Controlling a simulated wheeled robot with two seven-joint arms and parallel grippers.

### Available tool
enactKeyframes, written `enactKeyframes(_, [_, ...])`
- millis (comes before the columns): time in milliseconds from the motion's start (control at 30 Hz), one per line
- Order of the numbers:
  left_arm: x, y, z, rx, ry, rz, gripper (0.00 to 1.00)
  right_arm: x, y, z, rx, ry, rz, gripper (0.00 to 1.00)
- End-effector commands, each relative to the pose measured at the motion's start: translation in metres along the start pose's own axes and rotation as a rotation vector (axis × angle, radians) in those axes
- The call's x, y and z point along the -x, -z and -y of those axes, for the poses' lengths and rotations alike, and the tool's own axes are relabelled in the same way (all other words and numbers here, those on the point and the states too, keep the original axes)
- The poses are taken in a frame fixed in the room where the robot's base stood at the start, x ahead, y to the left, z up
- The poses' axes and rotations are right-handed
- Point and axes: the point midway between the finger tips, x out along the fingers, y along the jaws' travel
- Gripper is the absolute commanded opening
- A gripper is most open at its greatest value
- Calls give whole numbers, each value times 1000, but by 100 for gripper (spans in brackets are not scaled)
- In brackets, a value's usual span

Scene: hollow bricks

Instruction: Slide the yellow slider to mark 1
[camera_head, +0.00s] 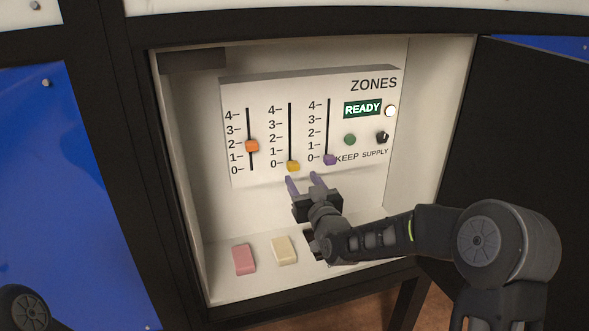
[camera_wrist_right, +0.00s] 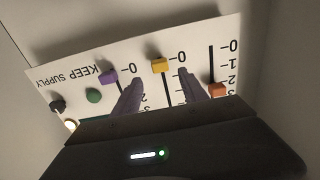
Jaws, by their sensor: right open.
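The yellow slider (camera_head: 293,166) sits at the bottom of the middle slot on the panel (camera_head: 311,84), level with mark 0. In the right wrist view, the yellow slider (camera_wrist_right: 162,65) shows between the two finger directions, with the panel upside down. My right gripper (camera_head: 304,181) is open and empty, just below and in front of the slider. In the right wrist view its purple fingers (camera_wrist_right: 160,79) stand apart on either side of the middle slot. I cannot tell whether they touch the panel. My left gripper is out of view.
A purple slider (camera_head: 329,160) stands at mark 0 on the right, close to a finger. A READY sign (camera_head: 362,109), green button (camera_head: 350,140) and black knob (camera_head: 383,137) are further right. Pink (camera_head: 244,260) and cream (camera_head: 285,250) blocks lie below.

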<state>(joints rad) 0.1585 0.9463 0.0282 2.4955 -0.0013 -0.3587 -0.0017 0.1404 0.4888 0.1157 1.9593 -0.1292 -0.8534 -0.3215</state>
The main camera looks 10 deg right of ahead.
Motion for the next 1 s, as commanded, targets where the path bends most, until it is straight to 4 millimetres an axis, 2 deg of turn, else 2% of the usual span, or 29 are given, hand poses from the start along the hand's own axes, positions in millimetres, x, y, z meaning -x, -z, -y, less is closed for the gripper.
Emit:
enactKeyframes(300, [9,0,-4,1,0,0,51,-47,0,1,-2,1,1,51])
enactKeyframes(433, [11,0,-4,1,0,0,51,-61,0,1,-2,1,2,51])
enactKeyframes(800, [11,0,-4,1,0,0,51,-67,-1,0,-1,1,2,51])
enactKeyframes(1000, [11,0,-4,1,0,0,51,-67,-1,0,-1,1,2,35])
